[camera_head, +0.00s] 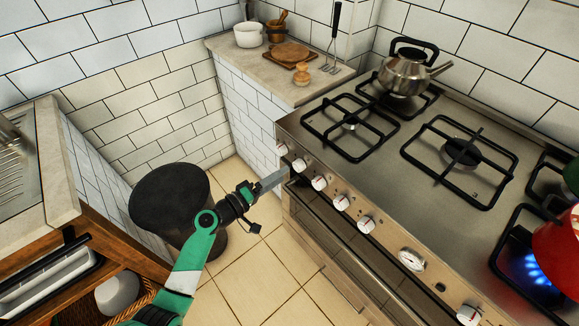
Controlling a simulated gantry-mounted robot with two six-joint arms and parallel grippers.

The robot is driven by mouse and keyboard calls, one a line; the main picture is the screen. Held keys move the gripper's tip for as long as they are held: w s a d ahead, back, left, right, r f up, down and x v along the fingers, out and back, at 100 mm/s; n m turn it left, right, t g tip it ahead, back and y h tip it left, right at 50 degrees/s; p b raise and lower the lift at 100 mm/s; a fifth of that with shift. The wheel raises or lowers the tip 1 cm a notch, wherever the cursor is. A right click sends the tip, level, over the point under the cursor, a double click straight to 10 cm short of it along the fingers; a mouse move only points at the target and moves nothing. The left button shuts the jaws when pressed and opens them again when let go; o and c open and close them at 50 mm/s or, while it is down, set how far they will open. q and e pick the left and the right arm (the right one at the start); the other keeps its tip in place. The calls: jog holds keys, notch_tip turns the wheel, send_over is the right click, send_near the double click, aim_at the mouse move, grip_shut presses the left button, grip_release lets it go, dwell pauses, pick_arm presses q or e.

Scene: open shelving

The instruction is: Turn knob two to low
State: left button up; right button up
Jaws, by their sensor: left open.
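The stove's front panel (388,254) carries a row of white-and-red knobs. From the left, the first knob (282,148) and second knob (299,165) are at the far left end, followed by a third knob (319,183) and others. Which one is numbered two cannot be read, nor can the settings. My left gripper (284,175) is open, with its grey fingers pointing at the panel just below and left of the second knob. I cannot tell whether it touches the panel. My right gripper is not in view.
A steel kettle (405,72) stands on the back left burner. A blue flame (538,270) burns at the right, beside a red pot (559,254). A dark round bin (170,203) stands on the floor behind my left arm.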

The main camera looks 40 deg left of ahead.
pick_arm(q)
jog(key=s, duration=0.6)
jog(key=shift+a+r+p, duration=0.2)
jog(key=shift+p, duration=0.25)
